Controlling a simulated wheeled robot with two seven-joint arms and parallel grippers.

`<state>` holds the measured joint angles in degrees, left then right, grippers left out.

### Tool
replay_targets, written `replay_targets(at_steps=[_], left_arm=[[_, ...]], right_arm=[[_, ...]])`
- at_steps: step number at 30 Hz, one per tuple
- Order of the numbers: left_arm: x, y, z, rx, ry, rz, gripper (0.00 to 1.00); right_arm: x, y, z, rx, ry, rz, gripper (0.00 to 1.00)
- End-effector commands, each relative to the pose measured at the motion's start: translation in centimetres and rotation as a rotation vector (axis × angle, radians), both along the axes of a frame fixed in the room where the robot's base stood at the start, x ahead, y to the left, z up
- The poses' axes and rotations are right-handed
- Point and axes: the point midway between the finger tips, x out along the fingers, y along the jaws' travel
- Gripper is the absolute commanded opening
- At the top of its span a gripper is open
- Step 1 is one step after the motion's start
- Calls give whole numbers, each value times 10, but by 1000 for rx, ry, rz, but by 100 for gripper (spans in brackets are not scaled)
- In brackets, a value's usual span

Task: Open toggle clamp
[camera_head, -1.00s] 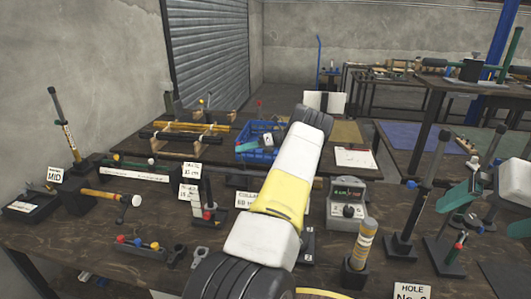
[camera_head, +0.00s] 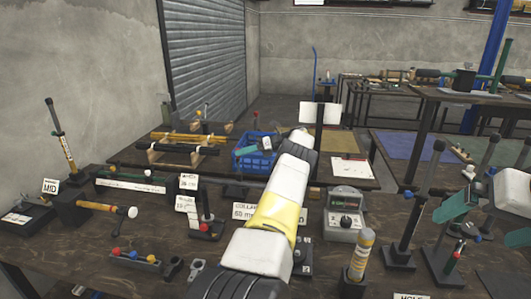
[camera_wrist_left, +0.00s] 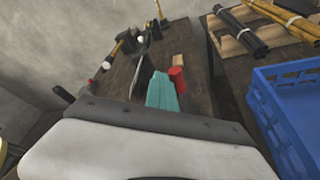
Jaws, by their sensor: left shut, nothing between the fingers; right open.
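In the left wrist view my left gripper (camera_wrist_left: 162,92) shows teal fingers together and empty. A red cylinder (camera_wrist_left: 178,78) appears right beside them; I cannot tell whether they touch. My right gripper (camera_head: 478,190) is open at the right, above stands on the table.
A blue crate (camera_head: 256,152) lies on the table behind, also close on the right in the wrist view (camera_wrist_left: 290,120).

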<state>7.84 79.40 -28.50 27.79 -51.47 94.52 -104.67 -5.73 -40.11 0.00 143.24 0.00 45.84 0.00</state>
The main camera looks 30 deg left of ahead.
Motion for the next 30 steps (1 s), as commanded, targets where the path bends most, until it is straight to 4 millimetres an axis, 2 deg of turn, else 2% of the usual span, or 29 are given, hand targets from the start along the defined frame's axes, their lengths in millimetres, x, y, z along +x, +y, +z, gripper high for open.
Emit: replay_targets(at_steps=[1,11,14,17,19,30], left_arm=[[5,2,5,9,-12,-19,0],[6,1,9,12,-15,-19,0],[5,1,18,12,-17,-17,0],[4,0,36,13,-17,-13,0],[0,-2,46,9,-10,-7,0],[-31,-25,42,2,-1,-2,0]], right_arm=[[0,0,0,0,0,0,100],[0,0,0,0,0,0,100],[0,0,0,0,0,0,100],[0,0,0,0,0,0,100],[0,0,0,0,0,0,100],[0,0,0,0,0,0,100]])
